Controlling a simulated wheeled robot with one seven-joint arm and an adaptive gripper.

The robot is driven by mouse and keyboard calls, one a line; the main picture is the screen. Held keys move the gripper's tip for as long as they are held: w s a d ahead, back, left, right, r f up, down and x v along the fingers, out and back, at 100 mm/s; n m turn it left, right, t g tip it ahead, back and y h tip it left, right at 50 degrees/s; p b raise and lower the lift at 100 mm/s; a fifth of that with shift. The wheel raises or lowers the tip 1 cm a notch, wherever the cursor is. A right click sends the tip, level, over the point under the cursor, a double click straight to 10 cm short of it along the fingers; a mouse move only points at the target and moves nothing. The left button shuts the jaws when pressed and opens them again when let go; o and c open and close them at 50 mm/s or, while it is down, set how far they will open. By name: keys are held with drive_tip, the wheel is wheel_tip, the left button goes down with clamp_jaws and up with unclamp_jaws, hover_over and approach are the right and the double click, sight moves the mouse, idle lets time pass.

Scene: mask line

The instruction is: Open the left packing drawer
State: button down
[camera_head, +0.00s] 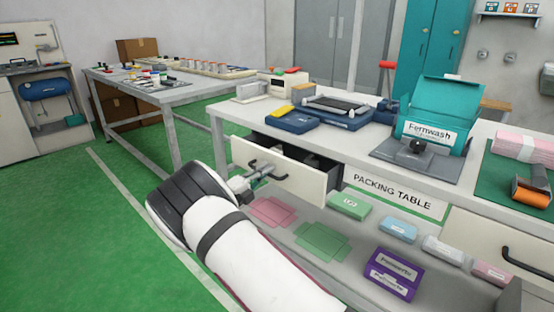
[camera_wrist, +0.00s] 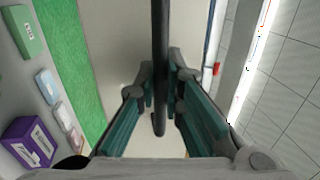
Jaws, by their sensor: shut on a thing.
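The left packing drawer (camera_head: 290,175) is a white drawer under the packing table (camera_head: 345,145). It stands pulled out, and its dark inside shows behind its front panel. Its black bar handle (camera_head: 266,170) faces my arm. My gripper (camera_head: 257,178) is at this handle and is shut on it. In the wrist view the handle (camera_wrist: 160,70) runs between the two teal-sided fingers of my gripper (camera_wrist: 160,105), with the pale drawer front (camera_wrist: 128,60) behind it. What the drawer holds is mostly hidden in shadow.
A second drawer (camera_head: 485,245) with a black handle is shut at the right. The lower shelf holds a green box (camera_head: 350,205), a purple box (camera_head: 393,275) and other small boxes. The tabletop carries a teal Fernwash carton (camera_head: 432,115). Green floor (camera_head: 80,230) is clear at the left.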

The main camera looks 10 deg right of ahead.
drive_tip(key=r+p+v, duration=0.2)
drive_tip(key=r+v, duration=0.1)
drive_tip(key=v, duration=1.2)
drive_tip(key=shift+s+a+p, duration=0.4)
drive_tip(key=shift+s+a, duration=0.05)
drive_tip(key=shift+a, duration=0.05)
drive_tip(key=shift+f, duration=0.1)
drive_tip(key=c, duration=2)
unclamp_jaws()
drive_tip(key=shift+o, duration=0.2)
drive_tip(key=v, duration=1.2)
